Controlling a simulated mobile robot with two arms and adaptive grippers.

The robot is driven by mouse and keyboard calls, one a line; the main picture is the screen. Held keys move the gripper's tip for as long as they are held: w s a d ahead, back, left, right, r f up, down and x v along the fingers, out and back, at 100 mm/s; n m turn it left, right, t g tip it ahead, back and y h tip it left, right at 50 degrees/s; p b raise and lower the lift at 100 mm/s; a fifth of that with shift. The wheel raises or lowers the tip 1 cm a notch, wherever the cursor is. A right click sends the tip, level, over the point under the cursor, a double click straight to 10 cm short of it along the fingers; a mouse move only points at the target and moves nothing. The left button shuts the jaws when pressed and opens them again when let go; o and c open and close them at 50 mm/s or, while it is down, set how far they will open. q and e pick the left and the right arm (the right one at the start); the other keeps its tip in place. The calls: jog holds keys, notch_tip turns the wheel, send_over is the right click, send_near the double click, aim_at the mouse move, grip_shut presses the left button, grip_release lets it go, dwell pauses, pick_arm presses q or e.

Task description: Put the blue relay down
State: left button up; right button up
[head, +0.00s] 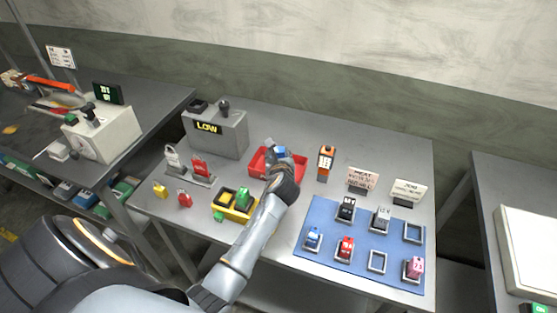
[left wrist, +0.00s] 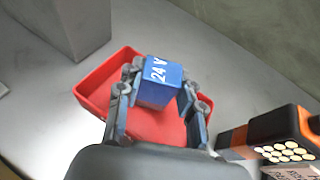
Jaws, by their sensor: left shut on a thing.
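The blue relay (left wrist: 160,82), marked "24 V", sits between the two fingers of my left gripper (left wrist: 157,95). In the left wrist view it appears over the red tray (left wrist: 95,92), inside its outline; whether it touches the tray floor I cannot tell. In the head view my left gripper (head: 279,160) reaches over the red tray (head: 256,162) and mostly hides the blue relay (head: 282,151). My right gripper is not in view.
A blue mat (head: 331,216) at the front right carries several relays and empty outlines. An orange and black device (head: 326,163) stands right of the tray. A grey "LOW" box (head: 228,138) stands behind left. A yellow tray (head: 228,211) with green blocks is nearer.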

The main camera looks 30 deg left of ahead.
pick_arm(q)
jog(key=shift+d+f, duration=0.15)
jog(key=shift+f, duration=1.1)
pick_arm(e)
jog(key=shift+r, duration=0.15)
pick_arm(q)
jog(key=shift+f, duration=0.1)
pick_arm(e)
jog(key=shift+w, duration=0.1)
pick_arm(q)
jog(key=o, duration=0.7)
jog(key=shift+f, duration=0.1)
jog(key=o, duration=0.5)
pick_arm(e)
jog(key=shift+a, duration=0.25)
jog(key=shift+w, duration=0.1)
pick_arm(q)
jog(key=shift+s+r, duration=0.15)
jog(key=shift+r, duration=0.1)
jog(key=v, duration=1.1)
jog(key=shift+s+d+b, duration=0.2)
jog(key=shift+s+b, duration=0.1)
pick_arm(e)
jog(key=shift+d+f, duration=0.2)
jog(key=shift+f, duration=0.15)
